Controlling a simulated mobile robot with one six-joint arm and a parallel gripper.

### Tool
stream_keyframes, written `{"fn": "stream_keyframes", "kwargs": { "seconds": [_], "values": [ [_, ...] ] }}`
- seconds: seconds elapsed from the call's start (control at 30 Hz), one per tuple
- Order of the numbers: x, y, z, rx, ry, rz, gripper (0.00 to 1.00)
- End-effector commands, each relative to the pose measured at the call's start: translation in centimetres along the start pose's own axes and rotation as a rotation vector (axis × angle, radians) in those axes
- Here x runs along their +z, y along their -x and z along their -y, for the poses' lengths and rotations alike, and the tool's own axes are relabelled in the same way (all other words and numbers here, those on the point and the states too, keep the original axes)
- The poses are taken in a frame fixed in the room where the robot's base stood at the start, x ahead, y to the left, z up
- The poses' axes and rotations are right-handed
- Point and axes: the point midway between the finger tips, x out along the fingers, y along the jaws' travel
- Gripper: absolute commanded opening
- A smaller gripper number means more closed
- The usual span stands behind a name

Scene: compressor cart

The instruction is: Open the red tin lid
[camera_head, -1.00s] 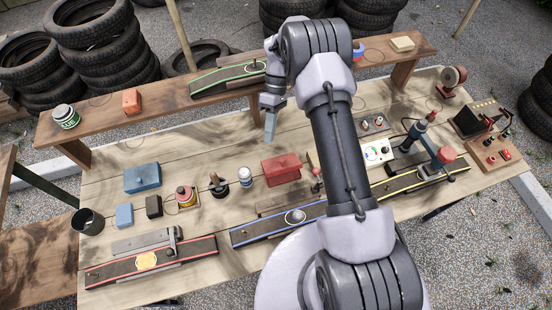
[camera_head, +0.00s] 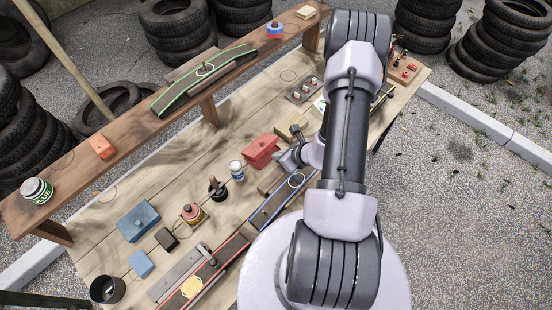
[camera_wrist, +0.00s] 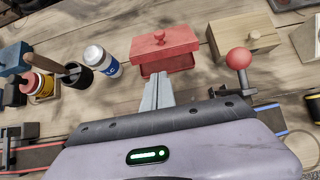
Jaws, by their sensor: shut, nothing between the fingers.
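The red tin (camera_head: 262,152) stands on the workbench left of my gripper. In the wrist view, its red lid (camera_wrist: 163,42) with a round knob lies on top, and part of the tin body (camera_wrist: 168,64) shows below the lid's near edge. My gripper (camera_wrist: 157,80) is shut and empty, its fingertips at the near side of the tin, just below the lid edge. I cannot tell whether they touch it. In the head view my gripper (camera_head: 281,158) is small and partly merges with the wrist.
A wooden box (camera_wrist: 243,32) and a red ball-topped lever (camera_wrist: 238,60) stand right of the tin. A white-and-blue bottle (camera_wrist: 101,60) and a dark pot with a brush (camera_wrist: 77,72) stand left. A raised shelf (camera_head: 130,130) runs along the back.

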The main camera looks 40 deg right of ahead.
Motion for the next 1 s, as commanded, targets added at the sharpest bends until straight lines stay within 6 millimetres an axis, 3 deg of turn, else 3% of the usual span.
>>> {"fn": "stream_keyframes", "kwargs": {
  "seconds": [0.1, 0.33, 1.0],
  "values": [
    [-0.1, -2.6, -0.1, 0.002, 0.004, 0.001, 0.0],
    [0.0, -5.6, -0.1, 0.001, 0.005, 0.002, 0.0],
    [0.8, -5.6, -0.1, 0.001, 0.006, -0.041, 0.0]
  ]
}}
